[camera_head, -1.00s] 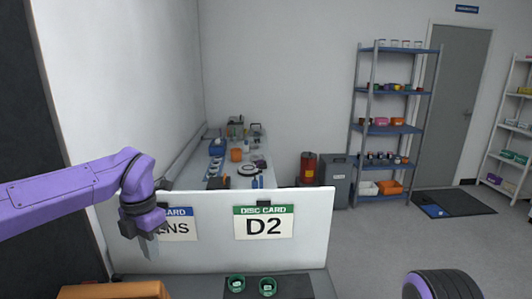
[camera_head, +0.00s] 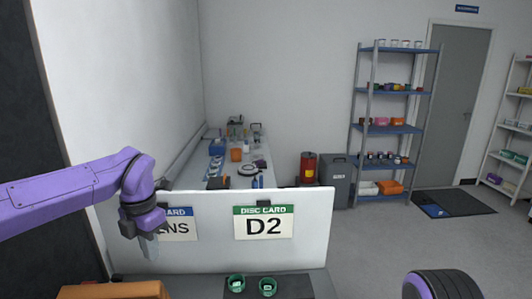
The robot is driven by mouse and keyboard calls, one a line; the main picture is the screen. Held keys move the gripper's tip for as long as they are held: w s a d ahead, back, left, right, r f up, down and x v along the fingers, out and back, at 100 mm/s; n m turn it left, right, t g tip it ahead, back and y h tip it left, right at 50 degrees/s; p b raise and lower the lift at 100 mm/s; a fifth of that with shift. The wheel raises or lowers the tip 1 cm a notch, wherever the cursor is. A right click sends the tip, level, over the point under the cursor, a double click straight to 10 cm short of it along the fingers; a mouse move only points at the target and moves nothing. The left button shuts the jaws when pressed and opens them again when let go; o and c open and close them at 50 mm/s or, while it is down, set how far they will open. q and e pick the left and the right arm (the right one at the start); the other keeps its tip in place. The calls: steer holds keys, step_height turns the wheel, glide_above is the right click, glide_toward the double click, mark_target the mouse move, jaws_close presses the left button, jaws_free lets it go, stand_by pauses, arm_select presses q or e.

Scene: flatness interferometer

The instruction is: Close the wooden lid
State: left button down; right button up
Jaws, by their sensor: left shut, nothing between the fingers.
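My left gripper (camera_head: 150,248) is shut and empty, pointing down in front of the white panel. It hangs above an orange-brown surface (camera_head: 115,290) at the bottom left, which may be the wooden lid or its box; only its top part shows. I cannot tell whether it is open or closed. My left gripper looks apart from it. My right gripper is not in view; a dark rounded part at the bottom right looks like part of my right arm.
A white panel (camera_head: 300,225) stands across the bench with a "D2" disc card (camera_head: 264,223) and a partly hidden lens card (camera_head: 180,225). A cluttered bench (camera_head: 262,160) and blue shelves (camera_head: 392,130) stand behind.

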arm_select(q)
steer(key=shift+f+b, duration=1.15)
steer(key=shift+f, duration=0.85)
steer(key=shift+r, duration=0.1)
step_height(320, 180, up, 10)
steer(key=w+p, duration=0.2)
steer(key=p, duration=0.8)
steer(key=shift+a, duration=0.15)
stand_by(0.4)
